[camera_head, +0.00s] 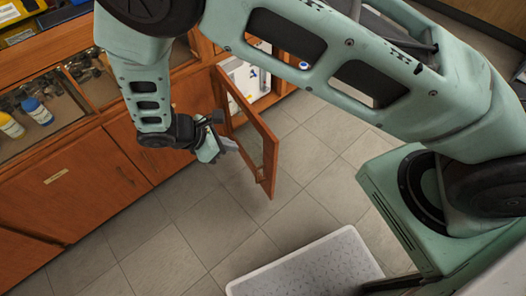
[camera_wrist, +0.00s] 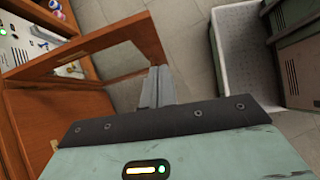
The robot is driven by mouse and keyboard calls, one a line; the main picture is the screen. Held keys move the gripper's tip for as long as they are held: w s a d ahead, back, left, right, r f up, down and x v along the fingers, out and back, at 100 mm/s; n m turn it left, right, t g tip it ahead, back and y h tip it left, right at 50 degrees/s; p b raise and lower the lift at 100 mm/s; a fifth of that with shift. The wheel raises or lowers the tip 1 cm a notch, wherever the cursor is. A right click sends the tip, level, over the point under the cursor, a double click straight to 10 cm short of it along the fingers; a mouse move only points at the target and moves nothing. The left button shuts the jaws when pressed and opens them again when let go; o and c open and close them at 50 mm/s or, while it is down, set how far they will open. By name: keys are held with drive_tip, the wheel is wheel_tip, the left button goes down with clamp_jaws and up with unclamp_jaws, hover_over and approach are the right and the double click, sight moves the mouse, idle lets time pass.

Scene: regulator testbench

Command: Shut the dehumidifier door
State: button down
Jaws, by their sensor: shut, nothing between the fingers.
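The dehumidifier door (camera_head: 268,150) is a wooden frame around an open or clear middle. It stands swung open from the cabinet, out over the floor. It also shows in the wrist view (camera_wrist: 145,38). Behind it is an open compartment holding a white unit (camera_head: 243,76), with coloured knobs and a green light in the wrist view (camera_wrist: 18,45). My gripper (camera_head: 230,145) is shut and empty, just left of the door in the head view. In the wrist view its fingertips (camera_wrist: 158,72) overlap the lower door frame; I cannot tell whether they touch it.
Closed wooden cabinet fronts (camera_head: 75,185) run along the left. Glass-topped bays above hold a yellow bottle (camera_head: 11,126), a blue-labelled bottle (camera_head: 37,111) and dark small parts. A pale textured tray or platform (camera_head: 310,265) lies at the lower right. Tiled floor (camera_head: 190,235) between is clear.

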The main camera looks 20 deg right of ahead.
wheel_tip(320, 180, down, 4)
drive_tip(key=w+n+h, duration=0.1)
approach(272, 147)
drive_tip(key=shift+t, duration=0.3)
drive_tip(key=x, duration=0.5)
drive_tip(key=shift+s+a+f, duration=0.25)
drive_tip(key=shift+s+a, duration=0.05)
drive_tip(key=shift+w+d, duration=0.1)
drive_tip(key=shift+d, duration=0.5)
